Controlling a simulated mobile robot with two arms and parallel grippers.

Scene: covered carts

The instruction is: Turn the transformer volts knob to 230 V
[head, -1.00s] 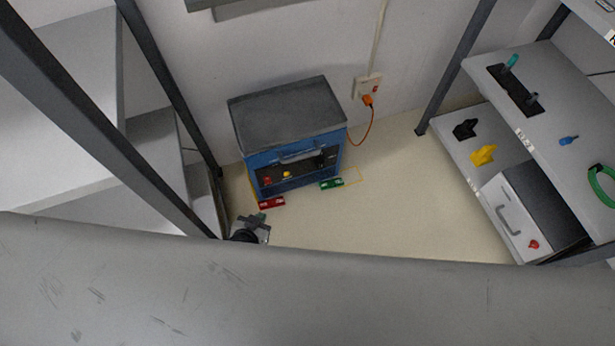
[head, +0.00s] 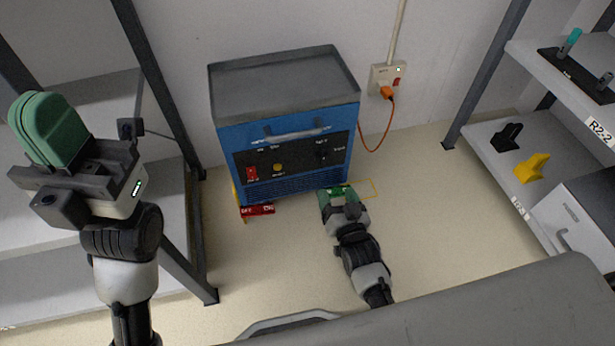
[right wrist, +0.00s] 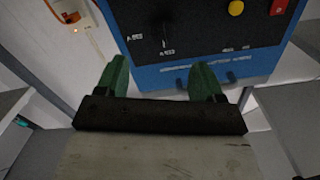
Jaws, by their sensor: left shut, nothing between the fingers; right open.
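The transformer is a blue box (head: 236,138) with a dark grey top, standing on the floor by the wall. Its black front panel holds a dark knob (head: 323,152) at the right, a yellow button (head: 278,167) and a red switch (head: 251,173). The knob shows in the right wrist view as a dark shape (right wrist: 164,38); its setting is too small to read. My right gripper (head: 337,192) is low in front of the panel, below the knob and apart from it. Its green fingers (right wrist: 158,78) are open and empty. My left gripper (head: 45,125) is raised at the left, shut and empty.
A wall socket (head: 388,76) has an orange plug and cable right of the transformer. A red block (head: 257,210) lies on the floor before it. Shelves stand left and right; a black piece (head: 507,137) and yellow piece (head: 531,167) sit on the right one.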

